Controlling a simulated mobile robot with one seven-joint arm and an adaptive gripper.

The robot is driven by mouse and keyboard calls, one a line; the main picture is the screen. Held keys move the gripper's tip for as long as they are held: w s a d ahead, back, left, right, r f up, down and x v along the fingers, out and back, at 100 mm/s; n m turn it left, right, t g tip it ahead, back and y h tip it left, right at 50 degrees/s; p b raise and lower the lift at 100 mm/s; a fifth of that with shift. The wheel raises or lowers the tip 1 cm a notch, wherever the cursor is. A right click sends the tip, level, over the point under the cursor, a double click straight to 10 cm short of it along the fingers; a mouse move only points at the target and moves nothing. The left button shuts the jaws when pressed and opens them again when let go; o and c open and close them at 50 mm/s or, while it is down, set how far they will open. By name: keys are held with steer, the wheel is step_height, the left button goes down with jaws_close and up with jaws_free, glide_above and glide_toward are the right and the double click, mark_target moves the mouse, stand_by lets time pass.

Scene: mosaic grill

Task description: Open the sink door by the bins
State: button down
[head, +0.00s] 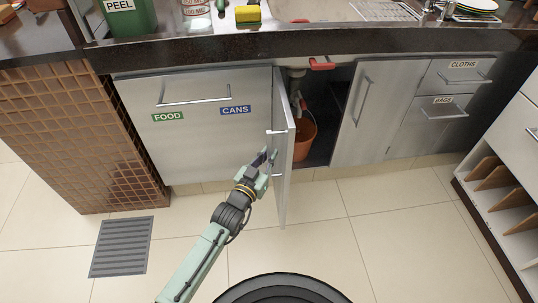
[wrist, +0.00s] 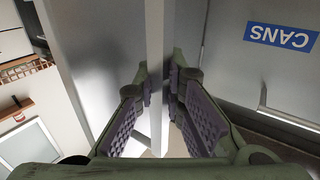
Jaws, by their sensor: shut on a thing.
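The sink door (head: 285,190) stands swung out from the cabinet, seen nearly edge-on, beside the bins front (head: 200,145) with its FOOD and CANS labels. In the wrist view the sink door's edge (wrist: 155,50) runs upright between the two fingers. My gripper (head: 268,158) is at the bins side of the door; in the wrist view my gripper (wrist: 160,105) is shut on the door, with one finger on each side. The open cabinet shows an orange bucket (head: 303,138) and a pipe.
A floor grate (head: 122,246) lies front left. The tiled floor (head: 385,215) right of the door is clear.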

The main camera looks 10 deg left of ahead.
steer(key=c, duration=1.7)
jaws_free()
steer(key=shift+o, duration=0.2)
step_height(320, 180, up, 10)
steer(key=shift+f, duration=0.1)
